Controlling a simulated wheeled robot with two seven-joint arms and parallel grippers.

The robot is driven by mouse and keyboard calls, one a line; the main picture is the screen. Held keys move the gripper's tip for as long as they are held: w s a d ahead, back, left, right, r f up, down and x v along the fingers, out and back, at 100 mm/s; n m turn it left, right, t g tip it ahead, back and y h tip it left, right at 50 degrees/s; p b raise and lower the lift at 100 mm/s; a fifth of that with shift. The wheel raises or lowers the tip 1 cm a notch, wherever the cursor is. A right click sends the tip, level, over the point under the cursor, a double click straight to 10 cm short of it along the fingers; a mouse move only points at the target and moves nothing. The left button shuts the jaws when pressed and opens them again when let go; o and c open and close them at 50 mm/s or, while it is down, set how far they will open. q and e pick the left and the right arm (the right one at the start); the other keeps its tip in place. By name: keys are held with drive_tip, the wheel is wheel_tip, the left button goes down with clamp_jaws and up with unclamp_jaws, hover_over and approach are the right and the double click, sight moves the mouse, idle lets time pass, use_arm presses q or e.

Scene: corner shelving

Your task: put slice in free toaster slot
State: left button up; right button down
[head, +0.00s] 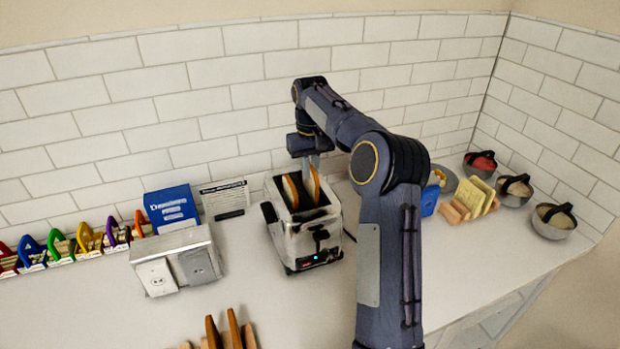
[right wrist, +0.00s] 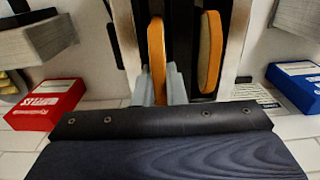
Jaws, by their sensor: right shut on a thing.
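The toaster (head: 292,245) is a worn metal box with two long dark slots on top and a small blue light in front. One toasted slice (head: 290,192) stands in its left slot, and it also shows in the right wrist view (right wrist: 210,50). My right gripper (head: 311,163) is shut on the other slice (head: 314,186), which is upright over the right slot. In the right wrist view the fingers (right wrist: 164,84) pinch this held slice (right wrist: 156,50) at its near end. How deep it sits in the slot I cannot tell. My left gripper is out of view.
A metal box (head: 180,258), a blue box (head: 171,208) and a card (head: 225,199) stand left of the toaster. Wooden pieces (head: 234,330) show at the front edge.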

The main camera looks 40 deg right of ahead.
sight(311, 178)
wheel_tip(311, 178, down, 2)
drive_tip(key=shift+s+f, duration=0.1)
drive_tip(key=shift+f, duration=0.25)
drive_tip(key=shift+f, duration=0.2)
drive_tip(key=c, duration=1.5)
unclamp_jaws()
drive_tip(key=shift+r, duration=0.1)
